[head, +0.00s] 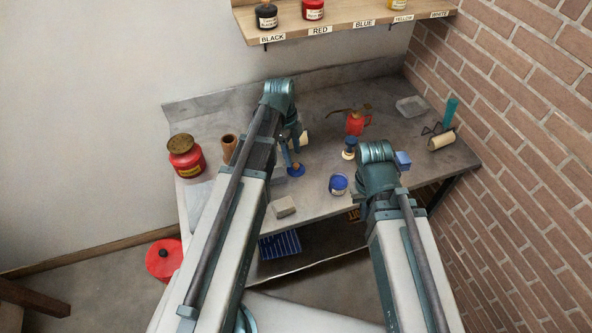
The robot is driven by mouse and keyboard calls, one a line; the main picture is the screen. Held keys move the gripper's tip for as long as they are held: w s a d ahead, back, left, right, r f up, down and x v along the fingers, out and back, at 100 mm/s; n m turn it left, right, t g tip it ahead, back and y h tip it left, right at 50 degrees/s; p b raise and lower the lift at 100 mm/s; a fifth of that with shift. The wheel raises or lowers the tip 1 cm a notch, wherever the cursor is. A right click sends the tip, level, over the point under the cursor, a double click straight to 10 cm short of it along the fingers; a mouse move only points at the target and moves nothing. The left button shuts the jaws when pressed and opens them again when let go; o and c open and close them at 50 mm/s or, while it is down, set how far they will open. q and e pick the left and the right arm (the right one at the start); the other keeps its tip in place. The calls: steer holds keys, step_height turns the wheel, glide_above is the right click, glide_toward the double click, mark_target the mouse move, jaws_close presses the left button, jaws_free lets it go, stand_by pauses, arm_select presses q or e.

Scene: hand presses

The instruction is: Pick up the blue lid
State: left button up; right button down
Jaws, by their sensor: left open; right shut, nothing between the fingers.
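The blue lid (296,170), a small disc with a raised knob, lies on the grey workbench (240,207). My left gripper (290,151) is just above and behind it in the picture, pointing down, open and empty. Whether its fingers touch the lid cannot be told from here. An open jar with blue contents (338,185) stands on the bench to the right of the lid. My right gripper (378,180) is at the bench's right part, mostly hidden by its own wrist, shut and empty.
A red can (187,158), brown cup (228,145), grey block (284,206), red oil can (355,122), dark-handled tool (349,149), blue block (403,161) and roller (441,140) stand around the bench. A labelled jar shelf (345,22) hangs above. Brick wall bounds the right.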

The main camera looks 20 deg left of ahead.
mark_target(295, 165)
arm_select(q)
steer(key=f+b, duration=0.2)
steer(key=d+f+b, duration=0.1)
steer(key=f, duration=0.1)
steer(key=shift+s+f+b, duration=0.15)
steer(key=shift+f+b, duration=0.05)
steer(key=shift+b, duration=0.2)
steer(key=shift+r, duration=0.1)
steer(key=shift+s, duration=0.1)
jaws_close()
